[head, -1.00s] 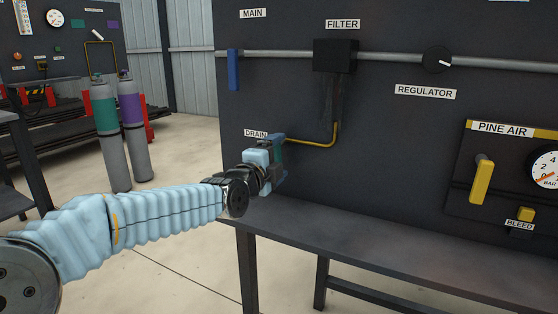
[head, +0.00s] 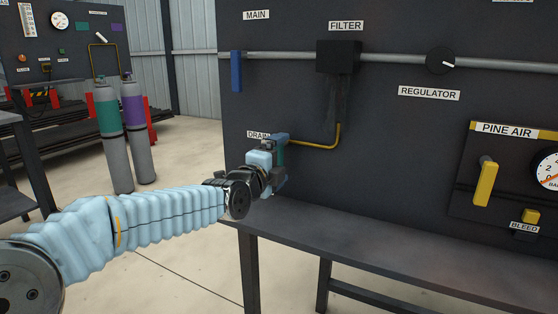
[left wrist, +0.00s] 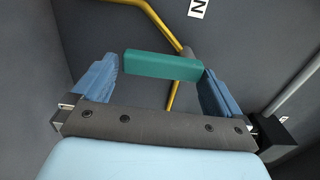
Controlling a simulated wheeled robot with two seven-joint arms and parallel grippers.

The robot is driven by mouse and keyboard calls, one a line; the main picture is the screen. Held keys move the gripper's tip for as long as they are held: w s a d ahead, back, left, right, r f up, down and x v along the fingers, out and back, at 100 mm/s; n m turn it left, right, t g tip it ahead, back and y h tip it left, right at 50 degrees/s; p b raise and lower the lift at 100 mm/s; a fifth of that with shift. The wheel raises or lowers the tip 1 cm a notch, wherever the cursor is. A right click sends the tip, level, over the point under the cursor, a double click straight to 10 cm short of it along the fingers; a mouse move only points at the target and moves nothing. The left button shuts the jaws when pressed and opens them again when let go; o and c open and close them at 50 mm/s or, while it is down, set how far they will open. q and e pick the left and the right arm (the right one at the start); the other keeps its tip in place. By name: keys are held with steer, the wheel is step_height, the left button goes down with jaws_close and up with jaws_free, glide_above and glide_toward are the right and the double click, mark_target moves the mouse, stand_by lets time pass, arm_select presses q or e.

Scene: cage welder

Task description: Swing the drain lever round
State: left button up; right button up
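The drain lever (left wrist: 163,66) is a teal bar at the DRAIN label (head: 258,134), at the end of a thin yellow pipe (head: 322,145). In the left wrist view it lies crosswise between the two blue fingers, its ends close to them. My left gripper (head: 278,158) is at the lever, close to the dark panel. Its fingers (left wrist: 160,82) are wide apart; I cannot tell whether either touches the lever. In the head view the gripper hides much of the lever. My right gripper is out of view.
A dark bench (head: 400,257) runs below the panel. A blue lever (head: 236,71), the filter box (head: 338,57), the regulator knob (head: 440,60) and a yellow lever (head: 486,184) are on the panel. Gas cylinders (head: 116,140) stand at left on open floor.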

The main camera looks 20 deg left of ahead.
arm_select(q)
steer(key=s+b, duration=0.2)
steer(key=s, duration=1.1)
steer(key=shift+s+a, duration=0.25)
steer(key=shift+s, duration=0.15)
